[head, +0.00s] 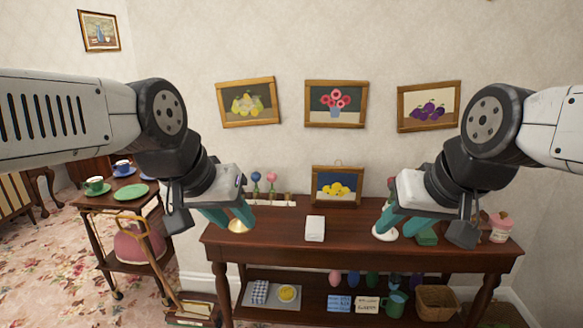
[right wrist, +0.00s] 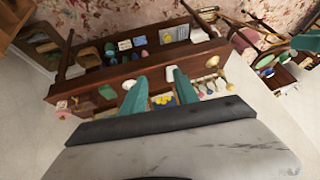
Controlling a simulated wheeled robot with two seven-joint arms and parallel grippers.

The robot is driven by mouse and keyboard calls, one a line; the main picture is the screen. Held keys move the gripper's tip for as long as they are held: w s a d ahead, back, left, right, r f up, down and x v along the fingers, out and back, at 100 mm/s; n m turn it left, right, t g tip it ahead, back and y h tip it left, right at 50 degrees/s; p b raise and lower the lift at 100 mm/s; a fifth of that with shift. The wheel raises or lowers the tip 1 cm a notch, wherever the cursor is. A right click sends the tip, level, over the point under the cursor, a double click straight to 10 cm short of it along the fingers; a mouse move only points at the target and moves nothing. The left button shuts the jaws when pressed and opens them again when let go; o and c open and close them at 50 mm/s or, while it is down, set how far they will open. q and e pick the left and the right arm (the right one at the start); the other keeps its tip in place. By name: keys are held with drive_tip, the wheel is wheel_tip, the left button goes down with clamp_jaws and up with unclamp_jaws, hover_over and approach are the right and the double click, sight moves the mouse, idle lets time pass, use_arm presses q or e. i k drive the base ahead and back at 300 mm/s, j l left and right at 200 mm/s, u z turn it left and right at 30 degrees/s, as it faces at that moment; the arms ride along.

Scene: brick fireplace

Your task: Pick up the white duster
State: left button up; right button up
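The white duster (head: 315,228) appears to be the small white folded piece lying on the dark wooden table, near the middle of its top. In the right wrist view a white patch by the fingertips (right wrist: 170,72) seems to be the same piece. My left gripper (head: 233,221) is open and empty, left of it, over a gold disc (head: 239,226). My right gripper (head: 392,228) is open, right of it, close to a white round object (head: 386,236); its parted teal fingers also show in the right wrist view (right wrist: 158,78). Neither gripper touches the duster.
A framed lemon picture (head: 337,186) stands behind the duster. A green sponge (head: 427,237) and pink jar (head: 501,227) are at the right end. Several coloured flower-like pieces (head: 265,190) stand back left. A tea trolley (head: 100,200) stands left.

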sight(315, 231)
drive_tip(key=i+l+u, duration=0.15)
drive_tip(key=u, duration=0.15)
drive_tip(key=i+l+u, duration=0.25)
drive_tip(key=l, duration=0.15)
drive_tip(key=l+u, duration=0.3)
drive_tip(key=i+l+u, duration=0.1)
drive_tip(key=l+u, duration=0.2)
